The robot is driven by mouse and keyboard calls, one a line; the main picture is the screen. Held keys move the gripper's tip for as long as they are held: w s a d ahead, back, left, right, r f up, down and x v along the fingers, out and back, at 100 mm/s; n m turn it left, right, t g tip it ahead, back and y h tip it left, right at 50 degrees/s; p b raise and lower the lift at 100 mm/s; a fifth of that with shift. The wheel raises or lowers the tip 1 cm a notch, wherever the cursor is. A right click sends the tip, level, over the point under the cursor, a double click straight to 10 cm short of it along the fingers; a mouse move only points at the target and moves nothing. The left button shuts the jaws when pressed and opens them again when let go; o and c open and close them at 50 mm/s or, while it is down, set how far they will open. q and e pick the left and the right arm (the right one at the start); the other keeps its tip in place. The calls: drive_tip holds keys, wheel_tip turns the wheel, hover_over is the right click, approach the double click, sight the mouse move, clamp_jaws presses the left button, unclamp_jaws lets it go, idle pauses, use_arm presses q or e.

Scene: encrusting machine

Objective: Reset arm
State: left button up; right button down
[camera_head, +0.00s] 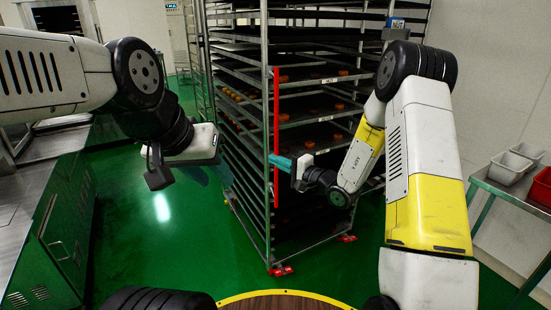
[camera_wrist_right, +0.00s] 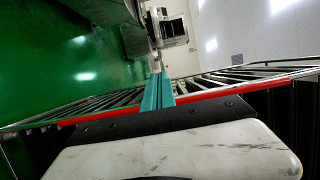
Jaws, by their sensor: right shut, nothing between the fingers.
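My left gripper (camera_head: 213,174) hangs over the green floor, left of the tall rack, at the end of a bent arm. Its teal fingers are partly hidden behind its pale body, so its opening is unclear. My right gripper (camera_head: 279,161) points left at the rack's front corner, close to the red vertical bar (camera_head: 276,110). In the right wrist view its teal fingers (camera_wrist_right: 158,92) lie together, shut and empty. They overlap the red bar (camera_wrist_right: 215,95) in that picture; I cannot tell whether they touch it.
The tall metal rack (camera_head: 268,225) holds many trays with small brown pieces. A steel machine or counter (camera_head: 62,240) stands at the left. A side table (camera_head: 492,186) at the right carries a white tub (camera_head: 509,168) and a red tub (camera_head: 541,187). Green floor is clear left of the rack.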

drive_tip(key=s+a+r+n+g, duration=0.1)
drive_tip(key=s+r+n+g, duration=0.4)
drive_tip(key=s, duration=0.5)
drive_tip(key=s+a+r+n+g, duration=0.1)
drive_tip(key=s+r+n+g, duration=0.3)
drive_tip(key=s+r, duration=0.45)
drive_tip(key=s+d+g+h, duration=0.1)
drive_tip(key=s+d+h, duration=0.45)
drive_tip(key=s, duration=0.35)
drive_tip(key=s+d+r+t+h, duration=0.1)
drive_tip(key=s+d+t+h, duration=0.1)
drive_tip(key=d, duration=0.5)
drive_tip(key=s+d+t+h, duration=0.2)
drive_tip(key=d+h, duration=0.2)
drive_tip(key=d, duration=0.3)
drive_tip(key=shift+s+d+r+m+t, duration=0.2)
drive_tip(key=shift+d+r+m+t, duration=0.1)
drive_tip(key=shift+d+r+t, duration=0.1)
idle(2.2)
